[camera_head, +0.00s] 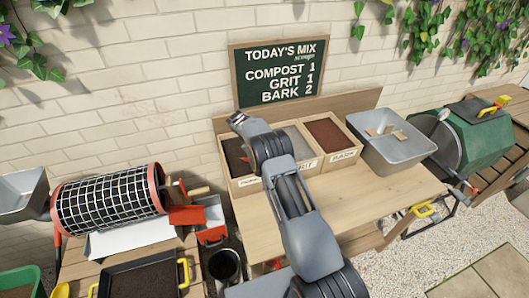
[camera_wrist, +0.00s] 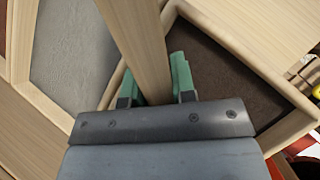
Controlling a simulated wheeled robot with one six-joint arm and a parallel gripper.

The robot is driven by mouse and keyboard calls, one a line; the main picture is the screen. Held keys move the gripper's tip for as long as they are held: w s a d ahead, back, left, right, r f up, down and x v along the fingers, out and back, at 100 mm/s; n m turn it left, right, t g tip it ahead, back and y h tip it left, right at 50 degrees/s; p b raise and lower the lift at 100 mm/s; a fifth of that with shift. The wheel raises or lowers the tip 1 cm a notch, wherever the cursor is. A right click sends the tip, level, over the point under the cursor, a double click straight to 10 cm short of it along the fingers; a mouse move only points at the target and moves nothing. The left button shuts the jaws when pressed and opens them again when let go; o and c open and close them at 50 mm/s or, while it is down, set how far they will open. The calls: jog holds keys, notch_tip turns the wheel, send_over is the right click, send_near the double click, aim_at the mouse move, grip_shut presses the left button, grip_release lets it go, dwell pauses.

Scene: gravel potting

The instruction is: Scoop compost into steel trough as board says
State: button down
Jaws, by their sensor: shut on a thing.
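The board (camera_head: 279,72) reads "TODAY'S MIX", compost 1, grit 1, bark 2. On the bench, the left compartment holds dark compost (camera_head: 236,157), the middle holds grey grit (camera_head: 299,143) and the right holds brown bark (camera_head: 328,134). A grey steel trough (camera_head: 390,139) stands right of them with a few tan pieces inside. My gripper (camera_wrist: 155,82) has green fingers shut on a wooden handle (camera_wrist: 138,40); the handle's far end is out of view. It is over the bins, with compost (camera_wrist: 225,75) to the right and grit (camera_wrist: 70,45) to the left in the wrist view.
A green drum (camera_head: 460,135) stands right of the trough. At left are a mesh drum (camera_head: 108,198) with red ends, a black tray (camera_head: 140,279), a dark bucket (camera_head: 224,265) and another grey metal tub (camera_head: 22,196). The bench front (camera_head: 375,192) is clear.

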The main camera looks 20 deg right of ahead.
jog(key=shift+t+y, duration=0.7)
jog(key=shift+t, duration=0.2)
jog(key=shift+w+a+f+b, duration=0.55)
jog(key=shift+w+a+b, duration=0.1)
jog(key=shift+w, duration=0.2)
jog(key=shift+w+a+f+b, duration=0.5)
jog(key=shift+w+a+b, duration=0.1)
jog(key=shift+w, duration=0.25)
jog(key=shift+w+r+t+y, duration=0.1)
jog(key=shift+r+t+y, duration=0.15)
jog(key=shift+t+y, duration=0.05)
jog(key=t+b, duration=0.1)
jog(key=r+y+b, duration=0.1)
jog(key=shift+s+d+m+t+b, duration=0.1)
jog(key=shift+s+m+t+b, duration=0.1)
jog(key=shift+m+t+b, duration=0.15)
jog(key=shift+s+d+r+t+y, duration=0.1)
jog(key=shift+r+t+y, duration=0.3)
jog(key=shift+r, duration=0.45)
jog(key=shift+t+y, duration=0.4)
jog(key=shift+t, duration=0.15)
jog(key=shift+s+d+r+p, duration=0.15)
jog(key=shift+s+r, duration=0.1)
jog(key=shift+r, duration=0.55)
jog(key=shift+s+d+r+p, duration=0.1)
jog(key=shift+s+d+r, duration=0.15)
jog(key=shift+r, duration=0.5)
jog(key=shift+s+d+r+p, duration=0.1)
jog(key=shift+s+r, duration=0.15)
jog(key=shift+r, duration=0.55)
